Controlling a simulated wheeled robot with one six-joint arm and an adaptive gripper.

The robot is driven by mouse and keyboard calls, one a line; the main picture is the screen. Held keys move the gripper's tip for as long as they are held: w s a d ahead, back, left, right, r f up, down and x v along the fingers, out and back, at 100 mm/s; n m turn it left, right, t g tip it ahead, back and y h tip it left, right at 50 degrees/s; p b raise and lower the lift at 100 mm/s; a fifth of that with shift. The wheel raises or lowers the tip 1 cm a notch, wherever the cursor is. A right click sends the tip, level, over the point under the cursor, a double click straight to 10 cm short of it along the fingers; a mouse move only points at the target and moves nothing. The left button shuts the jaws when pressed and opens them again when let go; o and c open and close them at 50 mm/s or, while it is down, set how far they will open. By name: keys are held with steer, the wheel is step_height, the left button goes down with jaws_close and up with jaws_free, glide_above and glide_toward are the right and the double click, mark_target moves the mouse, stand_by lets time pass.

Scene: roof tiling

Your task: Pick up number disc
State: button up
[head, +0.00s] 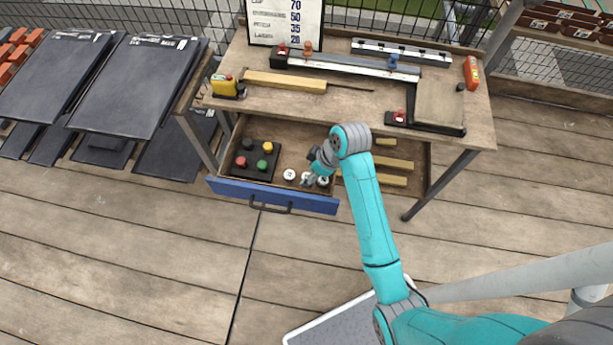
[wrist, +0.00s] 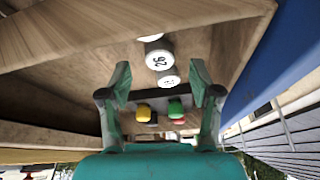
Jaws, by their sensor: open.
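White number discs lie in the open drawer. In the head view one disc (head: 289,174) is left of my gripper (head: 309,180) and another disc (head: 323,181) is at its right, partly hidden by the arm. In the wrist view a disc marked 26 (wrist: 159,57) faces me. A smaller-looking disc (wrist: 169,78) is just below it, its number hard to read, and part of a third disc (wrist: 151,38) shows above. My gripper (wrist: 160,72) is open, its fingers either side of the column of discs, with nothing held.
The drawer has a blue front (head: 272,196). A black tray (head: 238,172) with coloured knobs sits at its left, wooden strips (head: 392,180) at its right. The workbench top (head: 330,107) overhangs the drawer's back. Dark tiles (head: 135,85) are stacked at left.

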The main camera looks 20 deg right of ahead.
steer(key=shift+x, duration=1.25)
steer(key=c, duration=0.9)
